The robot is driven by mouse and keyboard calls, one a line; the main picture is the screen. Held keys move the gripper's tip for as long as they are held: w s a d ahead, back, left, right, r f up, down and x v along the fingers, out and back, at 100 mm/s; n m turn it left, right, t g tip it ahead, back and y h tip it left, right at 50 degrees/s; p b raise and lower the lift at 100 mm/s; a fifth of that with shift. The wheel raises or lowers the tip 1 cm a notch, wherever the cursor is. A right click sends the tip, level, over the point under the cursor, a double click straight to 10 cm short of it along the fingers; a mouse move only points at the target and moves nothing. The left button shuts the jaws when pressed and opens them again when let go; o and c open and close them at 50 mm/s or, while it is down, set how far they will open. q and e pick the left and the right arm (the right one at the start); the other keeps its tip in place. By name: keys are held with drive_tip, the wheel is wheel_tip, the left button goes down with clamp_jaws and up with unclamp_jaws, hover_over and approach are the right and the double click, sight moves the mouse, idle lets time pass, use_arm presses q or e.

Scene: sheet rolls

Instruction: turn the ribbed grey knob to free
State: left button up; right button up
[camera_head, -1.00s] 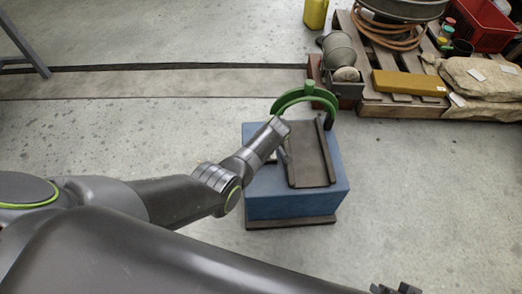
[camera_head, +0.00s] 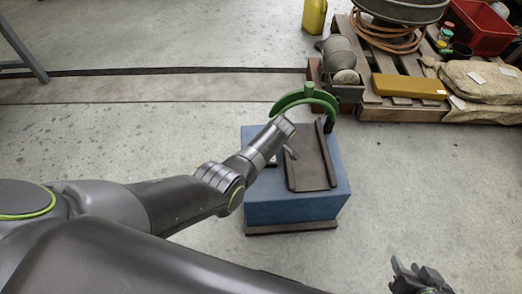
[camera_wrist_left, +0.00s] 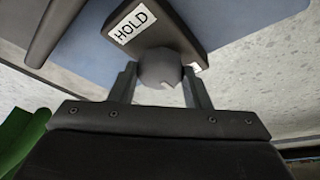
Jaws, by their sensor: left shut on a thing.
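The grey knob (camera_wrist_left: 160,68) sits between my left gripper's two fingers (camera_wrist_left: 160,88) in the left wrist view. The left gripper is shut on it. The knob is on a dark plate (camera_wrist_left: 185,38) with a white HOLD label (camera_wrist_left: 130,22); a second label (camera_wrist_left: 196,66) is mostly hidden by a finger. In the head view my left wrist covers the knob above the blue box (camera_head: 296,208). My right gripper (camera_head: 418,274) is at the bottom right, away from the box, its fingers apart with nothing seen between them.
A green curved piece (camera_head: 305,92) arches over the box's far end, and a dark tray (camera_head: 310,172) lies on its top. A pallet (camera_head: 398,112) with sacks, a hose and a red crate (camera_head: 482,28) stands behind right. The floor around the box is clear.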

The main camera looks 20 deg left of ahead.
use_arm(q)
drive_tip(key=o, duration=1)
drive_tip(key=shift+d+r, duration=0.1)
drive_tip(key=shift+r, duration=0.15)
drive_tip(key=p+v, duration=0.2)
drive_tip(key=shift+d+r, duration=0.1)
drive_tip(key=shift+r, duration=0.15)
drive_tip(key=p+v, duration=0.5)
drive_tip(key=v, duration=0.9)
drive_tip(key=shift+d, duration=0.2)
use_arm(e)
drive_tip(key=s+f+g, duration=0.7)
drive_tip(key=s+f, duration=0.2)
drive_tip(key=shift+d+f, duration=0.3)
drive_tip(key=shift+f, duration=0.1)
use_arm(q)
drive_tip(key=shift+r, duration=0.1)
